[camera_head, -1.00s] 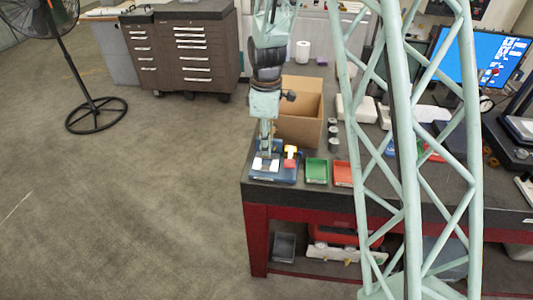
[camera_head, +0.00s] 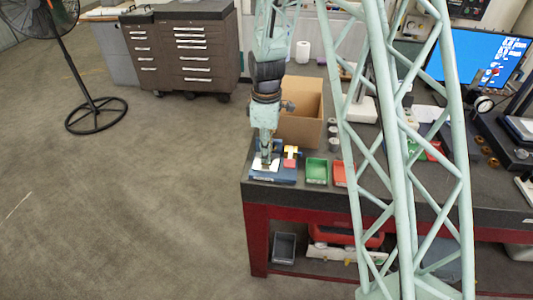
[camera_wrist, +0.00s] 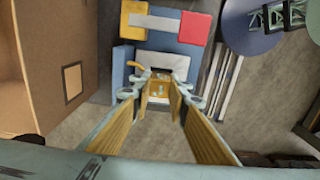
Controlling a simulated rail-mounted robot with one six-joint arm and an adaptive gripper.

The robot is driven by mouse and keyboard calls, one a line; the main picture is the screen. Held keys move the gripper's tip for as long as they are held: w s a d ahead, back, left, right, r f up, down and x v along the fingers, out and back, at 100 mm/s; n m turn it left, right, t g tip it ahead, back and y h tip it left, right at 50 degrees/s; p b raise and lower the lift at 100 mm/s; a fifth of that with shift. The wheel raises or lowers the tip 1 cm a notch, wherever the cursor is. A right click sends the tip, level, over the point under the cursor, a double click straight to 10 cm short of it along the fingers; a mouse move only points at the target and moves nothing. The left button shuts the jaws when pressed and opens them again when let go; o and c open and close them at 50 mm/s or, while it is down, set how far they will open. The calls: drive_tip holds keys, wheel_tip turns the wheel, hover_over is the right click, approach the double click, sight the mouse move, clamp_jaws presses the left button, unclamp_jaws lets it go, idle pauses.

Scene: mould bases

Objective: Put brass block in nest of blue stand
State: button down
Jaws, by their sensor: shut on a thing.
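My gripper (camera_wrist: 160,88) is shut on a small brass block (camera_wrist: 159,90), which shows between the fingertips in the wrist view. In the head view my gripper (camera_head: 266,165) points down over the blue stand (camera_head: 285,178), at the front left corner of the bench. The blue stand (camera_wrist: 122,62) also shows in the wrist view, with a pale grey plate area just beyond the fingertips. The fingers hide part of the block and the stand. I cannot tell whether the block touches the nest.
Red, yellow and cream pieces (camera_head: 291,153) sit at the stand's right side in the head view. Green (camera_head: 316,172) and red (camera_head: 339,174) trays stand to the right. An open cardboard box (camera_head: 300,112) stands close behind.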

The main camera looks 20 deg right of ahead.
drive_tip(key=shift+f, duration=0.15)
drive_tip(key=c, duration=2.8)
unclamp_jaws()
drive_tip(key=shift+r, duration=0.2)
drive_tip(key=shift+r, duration=5.95)
drive_tip(key=shift+r, duration=0.1)
